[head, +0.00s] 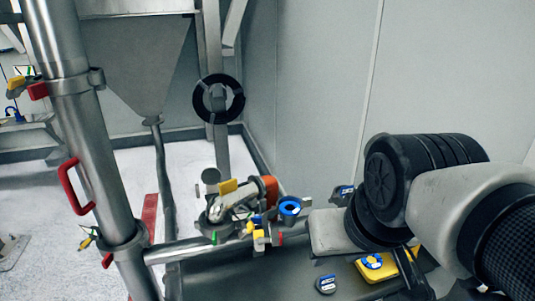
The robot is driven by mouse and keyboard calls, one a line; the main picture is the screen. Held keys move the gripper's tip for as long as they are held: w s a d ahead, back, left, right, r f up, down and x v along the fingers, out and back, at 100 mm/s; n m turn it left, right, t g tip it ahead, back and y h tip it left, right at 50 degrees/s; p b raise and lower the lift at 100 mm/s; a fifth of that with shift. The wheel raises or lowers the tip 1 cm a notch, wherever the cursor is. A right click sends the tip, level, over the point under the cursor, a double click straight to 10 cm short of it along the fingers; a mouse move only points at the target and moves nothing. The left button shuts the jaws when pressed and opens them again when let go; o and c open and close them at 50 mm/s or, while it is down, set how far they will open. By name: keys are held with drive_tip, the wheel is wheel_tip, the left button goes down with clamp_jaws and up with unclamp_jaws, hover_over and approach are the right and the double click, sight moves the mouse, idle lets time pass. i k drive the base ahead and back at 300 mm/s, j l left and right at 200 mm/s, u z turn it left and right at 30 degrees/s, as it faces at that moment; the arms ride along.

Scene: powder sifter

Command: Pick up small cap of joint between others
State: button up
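A similar small blue and white piece (343,193) shows partly, left of my arm's black joint. A blue ring-shaped part (290,208) sits on the pipe joint cluster (255,225). I cannot tell for certain which piece is the task's cap. My arm comes in from the right. A dark slim part that looks like my gripper (412,277) shows below it, right of the round cap and apart from it. Its fingertips are not clear.
A yellow block (374,266) with a blue and white top lies beside the dark part. A horizontal pipe (190,250) runs to the cluster. A grey wall (320,90) closes the back.

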sight(325, 283)
drive_tip(key=k+j+z, duration=0.1)
drive_tip(key=z, duration=0.3)
drive_tip(key=k+j+z, duration=0.1)
drive_tip(key=j+z, duration=0.25)
drive_tip(key=k+j+z, duration=0.15)
drive_tip(key=z, duration=0.25)
